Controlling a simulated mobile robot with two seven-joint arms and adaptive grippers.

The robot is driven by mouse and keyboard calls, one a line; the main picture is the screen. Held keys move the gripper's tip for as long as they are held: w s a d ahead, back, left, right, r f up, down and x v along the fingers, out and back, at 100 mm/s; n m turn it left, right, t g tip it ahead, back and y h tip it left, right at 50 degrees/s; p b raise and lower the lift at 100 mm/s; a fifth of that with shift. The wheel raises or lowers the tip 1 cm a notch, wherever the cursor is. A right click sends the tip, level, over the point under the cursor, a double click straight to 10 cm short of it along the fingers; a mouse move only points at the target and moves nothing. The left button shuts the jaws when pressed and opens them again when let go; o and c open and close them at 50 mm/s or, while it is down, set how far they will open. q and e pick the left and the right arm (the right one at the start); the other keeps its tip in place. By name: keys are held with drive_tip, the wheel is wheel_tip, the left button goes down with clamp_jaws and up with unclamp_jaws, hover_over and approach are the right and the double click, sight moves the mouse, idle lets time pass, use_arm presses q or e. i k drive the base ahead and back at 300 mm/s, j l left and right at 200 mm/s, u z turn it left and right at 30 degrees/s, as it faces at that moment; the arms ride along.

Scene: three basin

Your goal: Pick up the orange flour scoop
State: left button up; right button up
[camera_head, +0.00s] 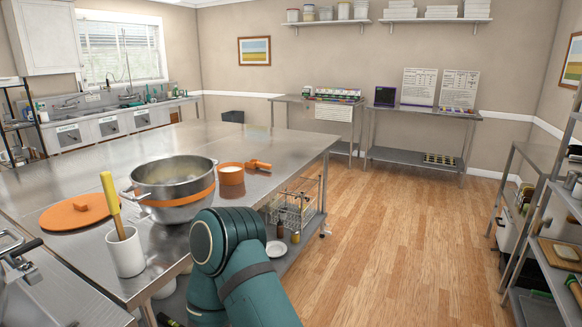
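A small orange piece with a handle-like shape (258,165), which looks like the orange flour scoop, lies on the steel table (290,150) near its right side. Just left of it is a round orange cup (231,180) with pale, flour-like contents. I cannot tell whether the two are joined. A teal arm of mine rises from the bottom middle, in front of the table's near right edge and nearer to me than the orange pieces. Neither gripper can be made out in this view.
A large metal bowl with an orange band (172,205) stands left of the cup. A white pot (125,253) holding a yellow-handled tool and an orange lid (75,212) are further left. A wire rack (292,212) sits on the lower shelf. The floor at right is clear.

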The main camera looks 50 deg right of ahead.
sight(253, 164)
drive_tip(key=z, duration=1.5)
